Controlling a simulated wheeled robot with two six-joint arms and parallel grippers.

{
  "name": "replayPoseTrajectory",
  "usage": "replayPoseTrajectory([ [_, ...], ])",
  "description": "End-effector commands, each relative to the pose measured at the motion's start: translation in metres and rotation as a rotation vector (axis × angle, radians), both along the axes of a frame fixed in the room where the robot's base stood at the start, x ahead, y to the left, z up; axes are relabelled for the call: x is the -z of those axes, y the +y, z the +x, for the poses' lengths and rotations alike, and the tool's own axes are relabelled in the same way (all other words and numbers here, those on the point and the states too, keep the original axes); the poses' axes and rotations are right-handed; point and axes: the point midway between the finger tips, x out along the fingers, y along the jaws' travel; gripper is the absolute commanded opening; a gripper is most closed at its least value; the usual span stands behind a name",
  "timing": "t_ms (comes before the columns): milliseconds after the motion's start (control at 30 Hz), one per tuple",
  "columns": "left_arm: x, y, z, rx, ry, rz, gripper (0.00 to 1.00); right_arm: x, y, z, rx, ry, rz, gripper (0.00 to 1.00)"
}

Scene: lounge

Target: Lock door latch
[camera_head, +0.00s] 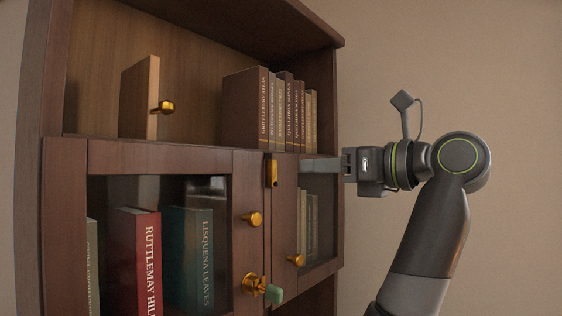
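The cabinet has two glass doors, a left door (160,160) and a right door (284,215). A gold latch piece (271,173) sits upright near the top where the doors meet. A gold fitting (250,284) with a pale green tip (274,294) is low on the left door's edge. I cannot tell which of the two is the latch to lock.
Gold knobs are on the left door (254,219) and right door (295,260). Books stand behind the glass. The open shelf above holds a row of books (248,105) and a wooden panel (140,95) with a gold knob. The wall (450,70) at right is bare.

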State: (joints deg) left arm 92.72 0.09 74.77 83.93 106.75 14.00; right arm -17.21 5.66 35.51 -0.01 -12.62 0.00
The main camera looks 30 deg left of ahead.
Motion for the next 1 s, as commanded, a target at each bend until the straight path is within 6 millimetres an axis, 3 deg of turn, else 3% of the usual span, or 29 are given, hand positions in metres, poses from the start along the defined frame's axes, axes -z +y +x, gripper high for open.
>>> replayPoseTrajectory([
  [200,-0.003,0.048,0.004,-0.003,0.000,0.000,0.35,-0.014,0.023,0.001,0.009,-0.002,0.029,0.57],
  [400,-0.002,0.076,0.006,-0.001,0.001,0.001,0.35,-0.022,0.021,0.001,0.008,-0.002,0.026,0.57],
  [600,0.000,0.088,0.007,0.001,0.000,0.001,0.35,-0.025,0.015,0.001,0.006,-0.001,0.019,0.57],
  [867,0.000,0.088,0.007,0.001,0.000,0.001,0.35,-0.025,0.014,0.001,0.005,-0.001,0.018,0.57],
  [1000,0.000,0.088,0.007,0.001,0.000,0.001,0.16,-0.025,0.014,0.001,0.005,-0.002,0.017,0.57],
])
